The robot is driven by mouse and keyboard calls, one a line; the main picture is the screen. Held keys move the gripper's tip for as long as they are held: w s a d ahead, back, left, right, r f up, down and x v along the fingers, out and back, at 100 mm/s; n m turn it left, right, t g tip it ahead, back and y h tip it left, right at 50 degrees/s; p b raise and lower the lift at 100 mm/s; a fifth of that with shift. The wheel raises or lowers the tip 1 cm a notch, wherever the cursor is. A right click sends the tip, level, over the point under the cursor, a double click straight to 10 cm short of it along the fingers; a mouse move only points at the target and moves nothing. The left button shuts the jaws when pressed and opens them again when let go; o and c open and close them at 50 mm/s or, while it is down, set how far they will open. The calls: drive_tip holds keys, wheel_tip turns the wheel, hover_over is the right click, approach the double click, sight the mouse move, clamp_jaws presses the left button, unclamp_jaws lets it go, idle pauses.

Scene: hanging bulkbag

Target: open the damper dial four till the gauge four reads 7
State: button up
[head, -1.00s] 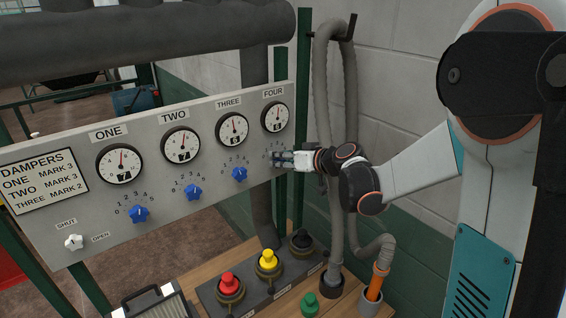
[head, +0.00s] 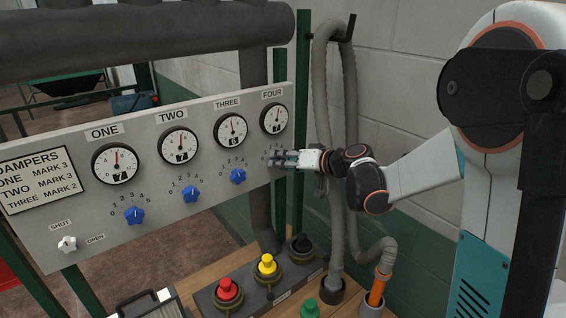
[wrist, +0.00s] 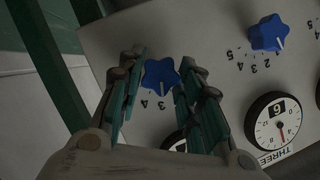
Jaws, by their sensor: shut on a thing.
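My gripper (head: 280,160) is at the panel under gauge four (head: 273,119), at the right end of the panel. In the wrist view, my gripper (wrist: 157,92) has its two fingers on either side of the blue star-shaped damper dial four (wrist: 160,76) and is shut on it. The dial's white pointer mark shows near the scale numbers 3 and 4. In the head view the fingers hide this dial. Gauge four has a white face, a needle and a small dark number window, too small to read. In the wrist view gauge four (wrist: 178,141) is mostly hidden by a finger.
Gauges one (head: 115,163), two (head: 178,145) and three (head: 230,130) have blue dials below them; dial three (wrist: 267,33) is close by. A white shut/open knob (head: 67,244) is at lower left. Grey hoses (head: 338,140) hang right. Red (head: 228,289) and yellow (head: 267,265) caps stand below.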

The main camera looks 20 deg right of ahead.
drive_tip(key=o, duration=1.1)
drive_tip(key=shift+c, duration=0.2)
drive_tip(key=v, duration=1.2)
